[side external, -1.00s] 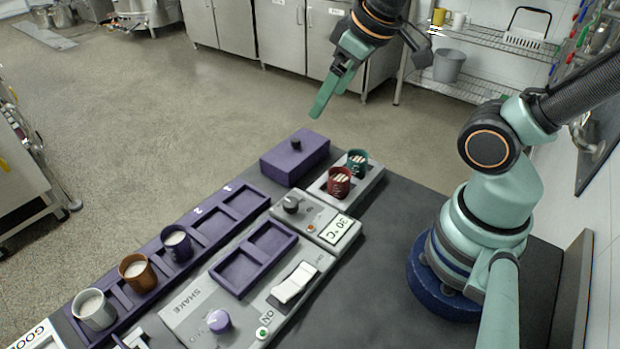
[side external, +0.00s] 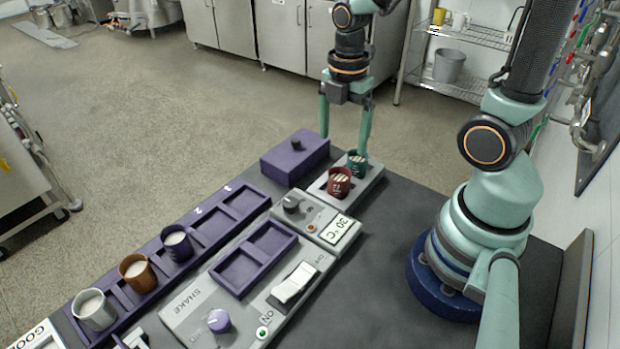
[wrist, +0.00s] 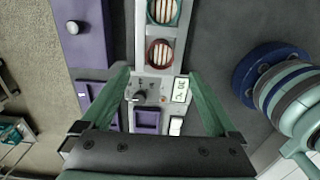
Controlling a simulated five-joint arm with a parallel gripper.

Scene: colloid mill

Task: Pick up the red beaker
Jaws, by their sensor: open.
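The red beaker (side external: 339,183) stands upright on the grey plate (side external: 372,185) of the unit with the "30 °C" display (side external: 340,228). White stripes show in its mouth. A teal beaker (side external: 357,165) stands beside it, farther back. In the wrist view the red beaker (wrist: 159,53) lies ahead of my fingers, with the teal beaker (wrist: 162,12) beyond it at the top edge. My gripper (side external: 345,142) is open and empty, pointing down. In the side view its right finger overlaps the teal beaker; I cannot tell whether they touch. In the wrist view my gripper (wrist: 160,85) has its fingers wide apart.
A purple box (side external: 295,160) with a black knob stands left of the beakers. A purple rack (side external: 205,222) holds a violet (side external: 178,246), a brown (side external: 137,275) and a silver beaker (side external: 95,312). A shaker panel (side external: 215,290) lies in front. The dark bench right of the plate is clear.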

